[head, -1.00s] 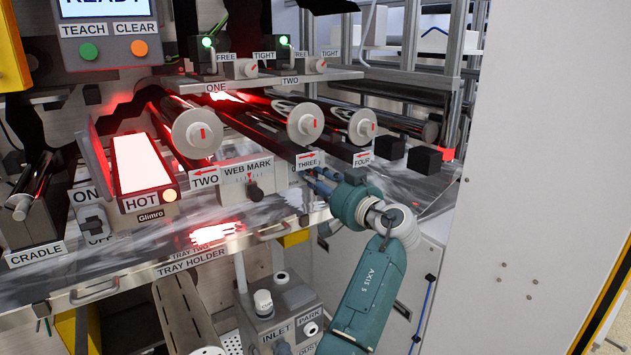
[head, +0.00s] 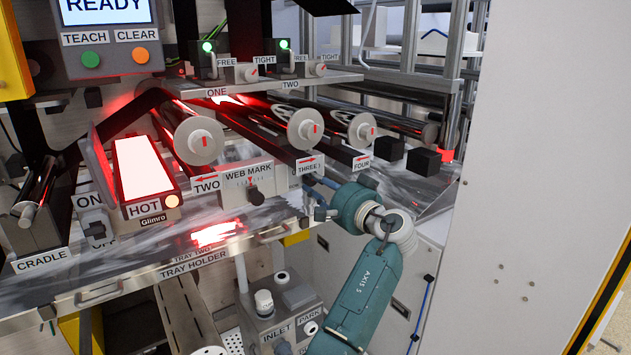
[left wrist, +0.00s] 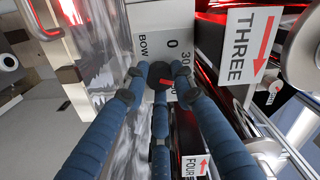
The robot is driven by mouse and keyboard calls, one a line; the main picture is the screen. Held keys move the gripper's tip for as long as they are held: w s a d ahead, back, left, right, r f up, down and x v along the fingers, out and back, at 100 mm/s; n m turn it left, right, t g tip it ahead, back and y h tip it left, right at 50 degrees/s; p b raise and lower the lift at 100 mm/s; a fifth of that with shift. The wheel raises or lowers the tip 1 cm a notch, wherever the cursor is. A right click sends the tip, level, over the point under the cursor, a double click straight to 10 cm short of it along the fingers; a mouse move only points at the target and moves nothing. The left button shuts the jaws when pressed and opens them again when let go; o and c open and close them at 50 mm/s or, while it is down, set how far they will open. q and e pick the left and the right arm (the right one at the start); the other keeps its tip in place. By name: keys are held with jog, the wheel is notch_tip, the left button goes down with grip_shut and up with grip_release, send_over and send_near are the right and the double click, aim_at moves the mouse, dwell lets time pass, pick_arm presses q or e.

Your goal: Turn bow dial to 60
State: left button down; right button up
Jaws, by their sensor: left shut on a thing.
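The bow dial (left wrist: 157,75) is a small black knob with a red mark, on a pale panel (left wrist: 158,17) lettered BOW, in the left wrist view. The numbers 0 and 30 show beside it; other scale marks are hidden by a finger. The red mark points rightward in that view, below the 30; I cannot read its exact value. My left gripper (left wrist: 158,84) has its blue fingers shut around the knob. In the head view the left gripper (head: 322,196) is at the panel below the THREE sign and hides the dial. My right gripper is not in view.
The THREE sign (left wrist: 252,45) and a roller are close to the fingers. The WEB MARK panel (head: 247,176) with its own black knob is left of the gripper. The glowing HOT block (head: 143,168) stands further left. A tall white panel (head: 540,150) closes the right side.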

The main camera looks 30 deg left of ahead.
pick_arm(q)
jog(key=shift+r, duration=0.2)
jog(key=c, duration=1.8)
grip_release()
jog(key=o, duration=0.4)
jog(key=shift+a, duration=0.1)
jog(key=shift+c, duration=0.2)
jog(key=shift+w+f, duration=0.1)
jog(key=shift+f, duration=0.05)
jog(key=v, duration=1.2)
